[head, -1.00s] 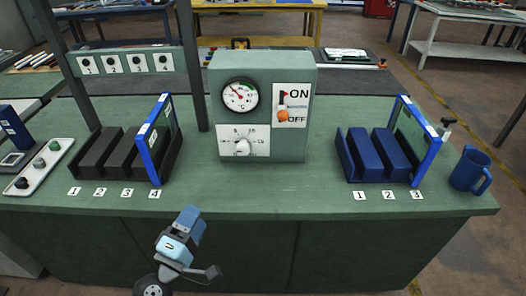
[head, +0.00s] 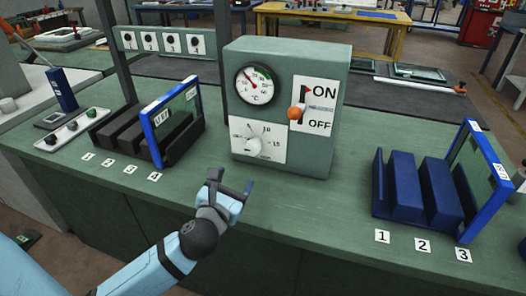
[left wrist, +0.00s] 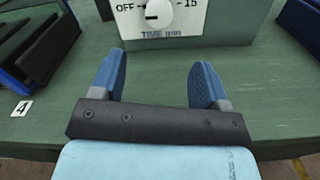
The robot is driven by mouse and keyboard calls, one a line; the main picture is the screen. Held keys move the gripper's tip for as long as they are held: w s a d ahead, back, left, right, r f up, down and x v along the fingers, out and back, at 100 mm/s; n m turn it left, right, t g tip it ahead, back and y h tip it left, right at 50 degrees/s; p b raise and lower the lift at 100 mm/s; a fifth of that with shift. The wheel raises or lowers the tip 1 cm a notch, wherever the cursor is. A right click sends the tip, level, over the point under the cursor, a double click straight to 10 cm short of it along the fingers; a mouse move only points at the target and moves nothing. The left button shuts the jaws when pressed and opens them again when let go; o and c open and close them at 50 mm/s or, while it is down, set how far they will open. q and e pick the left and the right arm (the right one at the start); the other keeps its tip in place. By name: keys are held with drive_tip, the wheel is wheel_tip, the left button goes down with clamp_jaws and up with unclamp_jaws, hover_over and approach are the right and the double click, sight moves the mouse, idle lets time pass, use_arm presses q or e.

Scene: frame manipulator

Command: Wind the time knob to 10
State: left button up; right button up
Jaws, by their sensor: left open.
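The time knob (head: 253,146) is a white round knob on a white dial plate (head: 270,153), low on the front of a grey-green control box (head: 330,120). In the left wrist view the knob (left wrist: 159,12) is at the top, with "OFF" to its left, "15" to its right and "TIME min" below. My left gripper (head: 231,184) is in front of the box, a little below and left of the knob, and apart from it. In the left wrist view its two blue fingers (left wrist: 158,80) are spread, with nothing between them. My right gripper is in neither current view.
A temperature gauge (head: 254,85) and an ON/OFF switch with an orange knob (head: 295,112) are on the same box. A black rack with a blue frame (head: 158,135) stands left, a blue rack (head: 402,195) right. The bench top before the box is clear.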

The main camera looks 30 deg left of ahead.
sight(251, 151)
use_arm(q)
drive_tip(key=x, duration=1.3)
drive_tip(key=shift+w+b, duration=0.25)
drive_tip(key=shift+b, duration=0.15)
drive_tip(key=shift+c, duration=0.3)
drive_tip(key=shift+r, duration=0.1)
drive_tip(key=c, duration=0.9)
